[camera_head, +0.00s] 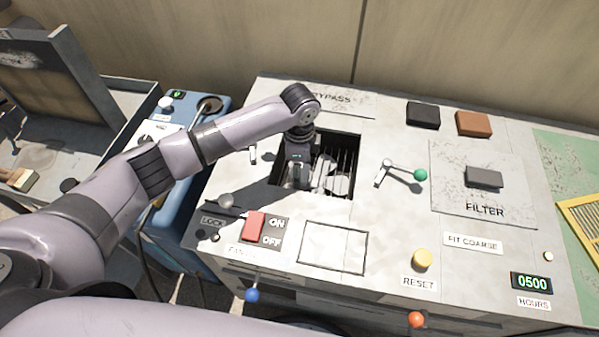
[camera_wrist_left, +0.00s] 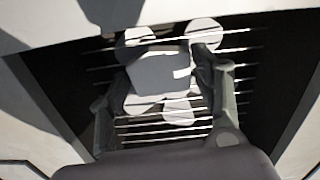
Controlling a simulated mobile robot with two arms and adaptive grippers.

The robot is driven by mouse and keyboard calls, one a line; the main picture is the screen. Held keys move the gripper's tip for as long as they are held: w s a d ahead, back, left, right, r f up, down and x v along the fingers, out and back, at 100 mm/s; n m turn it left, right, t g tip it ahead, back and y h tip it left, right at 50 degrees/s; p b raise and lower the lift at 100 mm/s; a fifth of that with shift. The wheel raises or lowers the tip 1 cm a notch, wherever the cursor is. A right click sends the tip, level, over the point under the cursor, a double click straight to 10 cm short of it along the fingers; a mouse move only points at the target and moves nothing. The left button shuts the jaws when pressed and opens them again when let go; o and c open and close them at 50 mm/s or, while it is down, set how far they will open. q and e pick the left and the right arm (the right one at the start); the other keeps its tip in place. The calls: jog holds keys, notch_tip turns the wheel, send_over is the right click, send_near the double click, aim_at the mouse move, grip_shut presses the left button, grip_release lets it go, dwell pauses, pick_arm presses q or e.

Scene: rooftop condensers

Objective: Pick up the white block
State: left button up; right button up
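My left gripper (camera_head: 298,172) reaches down into a dark square opening (camera_head: 354,160) in the grey panel. In the left wrist view its two fingers (camera_wrist_left: 162,75) stand apart, one on each side of a pale block. This white block (camera_wrist_left: 155,75) is mostly in shadow, with a small bright sunlit patch. The right finger lies close along its edge; the left fingertip is dark, so I cannot tell whether both touch it. White rounded pieces (camera_wrist_left: 178,110) lie around and under the block on thin slats. My right gripper is not in view.
The panel carries a green-knobbed lever (camera_head: 420,174), a red switch (camera_head: 254,226), a yellow button (camera_head: 422,259), a black block (camera_head: 423,114), a brown block (camera_head: 473,123) and a grey filter handle (camera_head: 484,177). The opening's walls stand close around the gripper. A blue unit (camera_head: 180,225) stands at left.

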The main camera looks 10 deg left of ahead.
pick_arm(q)
jog(key=shift+c, duration=1.1)
